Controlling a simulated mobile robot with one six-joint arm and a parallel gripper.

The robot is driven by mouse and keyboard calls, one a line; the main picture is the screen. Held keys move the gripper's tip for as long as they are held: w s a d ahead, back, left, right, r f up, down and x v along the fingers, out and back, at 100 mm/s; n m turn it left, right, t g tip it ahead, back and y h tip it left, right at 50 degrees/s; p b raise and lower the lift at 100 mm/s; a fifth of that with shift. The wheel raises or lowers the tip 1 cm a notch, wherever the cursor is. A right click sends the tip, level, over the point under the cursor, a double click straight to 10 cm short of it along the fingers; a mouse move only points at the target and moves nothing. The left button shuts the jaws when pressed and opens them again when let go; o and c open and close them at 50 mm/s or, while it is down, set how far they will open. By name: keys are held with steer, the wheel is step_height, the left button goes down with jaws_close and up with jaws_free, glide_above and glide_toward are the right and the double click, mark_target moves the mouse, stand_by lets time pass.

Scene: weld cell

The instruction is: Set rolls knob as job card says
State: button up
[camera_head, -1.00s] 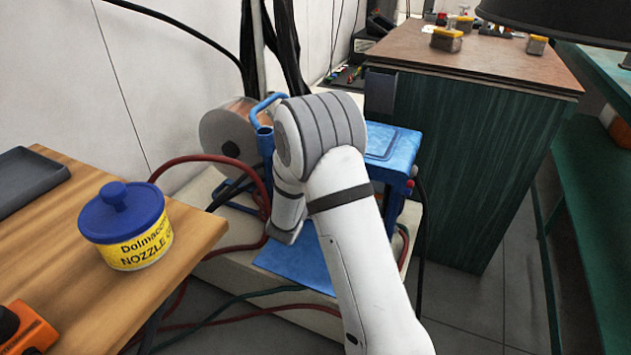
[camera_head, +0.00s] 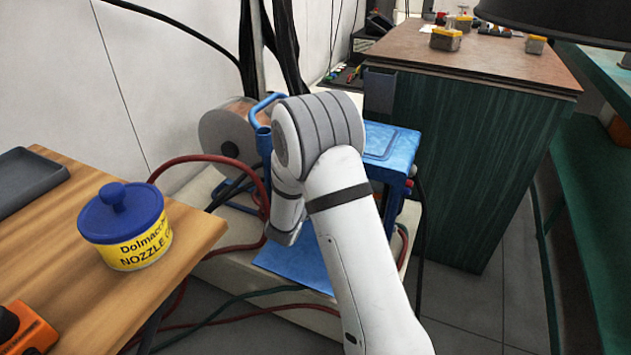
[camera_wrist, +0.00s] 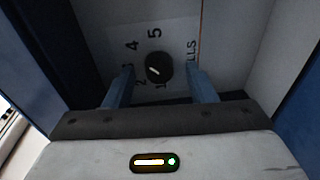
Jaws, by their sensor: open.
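The rolls knob (camera_wrist: 159,67) is a round black knob with a white pointer line, set on a pale dial plate in the wrist view. The line lies slanted, its lower-left end toward the 2. The figures 4, 5, 2 and part of a 1 show around it; the left finger covers part of the scale. The letters "LLS" (camera_wrist: 191,52) stand to the right. My gripper (camera_wrist: 160,72) is open, one finger on each side of the knob; I cannot tell whether they touch it. In the head view my arm hides gripper and knob. No job card is seen.
A blue-framed machine (camera_head: 393,143) with a wire spool (camera_head: 224,133) stands behind my arm. Red and dark hoses loop around its base. A wooden table (camera_head: 60,235) with a blue-lidded nozzle tub (camera_head: 125,228) is at left. A green-sided cabinet (camera_head: 470,170) stands at right.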

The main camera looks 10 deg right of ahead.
steer(key=p+v, duration=0.2)
steer(key=v, duration=0.5)
steer(key=shift+s, duration=0.2)
